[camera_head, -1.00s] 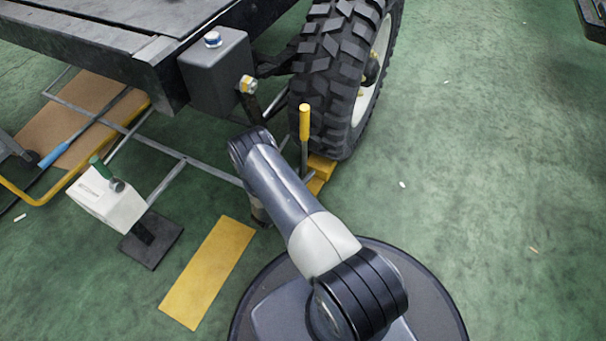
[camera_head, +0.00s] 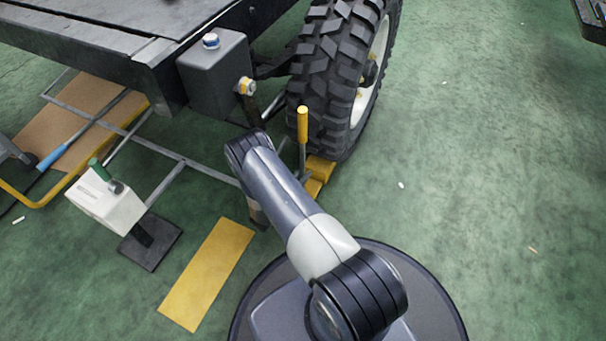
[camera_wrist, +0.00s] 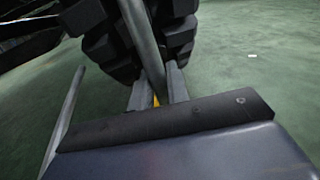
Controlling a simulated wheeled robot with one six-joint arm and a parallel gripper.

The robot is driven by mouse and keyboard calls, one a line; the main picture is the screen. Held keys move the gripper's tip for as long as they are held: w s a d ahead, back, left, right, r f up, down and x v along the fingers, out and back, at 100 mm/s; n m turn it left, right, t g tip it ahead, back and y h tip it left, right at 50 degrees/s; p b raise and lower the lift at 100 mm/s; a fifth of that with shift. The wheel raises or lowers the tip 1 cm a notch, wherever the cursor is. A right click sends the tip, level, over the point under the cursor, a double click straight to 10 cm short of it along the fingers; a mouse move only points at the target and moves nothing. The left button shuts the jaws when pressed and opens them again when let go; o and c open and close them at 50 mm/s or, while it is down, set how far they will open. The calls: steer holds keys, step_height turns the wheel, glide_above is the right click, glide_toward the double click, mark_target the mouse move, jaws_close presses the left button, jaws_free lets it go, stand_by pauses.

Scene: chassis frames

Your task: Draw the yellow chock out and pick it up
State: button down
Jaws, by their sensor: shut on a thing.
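The yellow chock (camera_head: 320,171) lies on the floor against the near side of the big black tyre (camera_head: 326,75). An upright grey rod with a yellow grip (camera_head: 303,124) rises beside it as its handle. In the wrist view the grey rod (camera_wrist: 142,42) runs down between the two grey fingers of my gripper (camera_wrist: 158,84), which is shut on it. A sliver of yellow chock (camera_wrist: 156,101) shows between the fingers. In the head view my arm hides the gripper and part of the chock.
The trailer bed (camera_head: 100,40) and a grey box (camera_head: 213,75) overhang at upper left. The green floor right of the wheel is mostly clear.

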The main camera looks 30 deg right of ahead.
steer(key=s+d+v, duration=0.1)
steer(key=v, duration=0.9)
steer(key=s+d+v, duration=0.1)
steer(key=s+v, duration=0.1)
steer(key=v, duration=0.9)
steer(key=shift+s+a, duration=0.15)
steer(key=shift+s, duration=0.2)
stand_by(1.3)
steer(key=c, duration=1.3)
jaws_free()
steer(key=p+v, duration=0.2)
steer(key=v, duration=0.8)
steer(key=shift+a, duration=0.4)
steer(key=shift+s+d, duration=0.1)
steer(key=shift+s, duration=0.05)
steer(key=b+x, duration=0.2)
steer(key=x, duration=1)
steer(key=shift+w+d, duration=0.15)
steer(key=shift+w, duration=0.15)
